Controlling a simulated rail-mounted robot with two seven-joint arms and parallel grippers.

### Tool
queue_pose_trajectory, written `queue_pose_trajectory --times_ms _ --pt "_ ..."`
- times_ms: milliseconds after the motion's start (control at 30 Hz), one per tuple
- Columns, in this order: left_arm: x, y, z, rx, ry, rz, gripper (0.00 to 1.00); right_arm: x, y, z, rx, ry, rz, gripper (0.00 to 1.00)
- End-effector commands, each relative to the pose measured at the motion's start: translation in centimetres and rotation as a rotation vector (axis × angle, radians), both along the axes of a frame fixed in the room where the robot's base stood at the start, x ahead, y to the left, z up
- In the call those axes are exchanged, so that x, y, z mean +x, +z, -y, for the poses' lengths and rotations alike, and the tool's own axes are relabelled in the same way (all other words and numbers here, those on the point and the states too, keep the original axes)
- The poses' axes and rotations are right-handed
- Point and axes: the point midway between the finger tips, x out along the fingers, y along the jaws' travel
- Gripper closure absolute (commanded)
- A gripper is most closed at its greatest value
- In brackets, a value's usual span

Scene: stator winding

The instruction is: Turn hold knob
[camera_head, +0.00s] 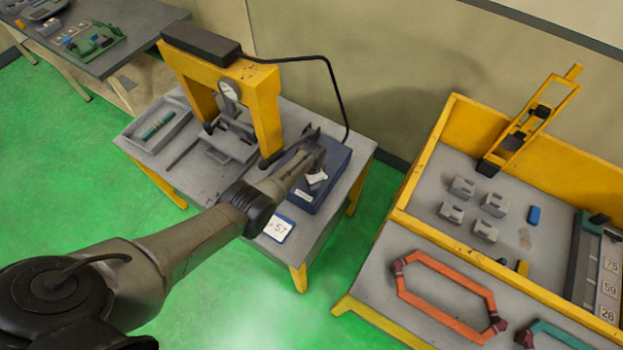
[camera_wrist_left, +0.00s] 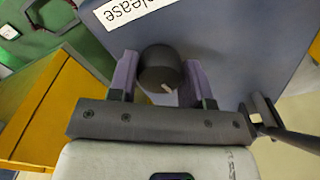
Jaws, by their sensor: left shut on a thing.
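The hold knob (camera_wrist_left: 160,68) is a dark round knob with a light pointer mark, on the face of a dark blue box (camera_wrist_left: 235,60). In the head view the box (camera_head: 331,180) sits at the right side of the grey table. A white label (camera_wrist_left: 128,10) reading "release", upside down, is beside the knob. My left gripper (camera_wrist_left: 158,72) has its two purple-grey fingers on either side of the knob and is shut on it. In the head view my left gripper (camera_head: 308,155) is over the box and hides the knob. My right gripper is not in view.
A yellow press frame (camera_head: 262,105) with a gauge stands left of the box, its black cable arching behind. A "57" card (camera_head: 278,228) lies at the table's front. A yellow-walled bench (camera_head: 440,150) with grey blocks and an orange coil (camera_head: 440,262) stands to the right.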

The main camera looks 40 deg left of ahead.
Motion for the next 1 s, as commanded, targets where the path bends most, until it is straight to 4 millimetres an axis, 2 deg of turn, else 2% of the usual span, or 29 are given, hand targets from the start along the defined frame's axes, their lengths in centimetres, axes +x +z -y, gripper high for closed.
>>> queue_pose_trajectory --times_ms 400,1000 --pt "0.1 0.17 0.06 -0.001 -0.191 0.0 0.78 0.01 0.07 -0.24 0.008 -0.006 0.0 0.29" --pt "0.11 0.17 0.05 0.0 -0.225 0.001 0.78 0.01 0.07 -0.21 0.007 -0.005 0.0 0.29"
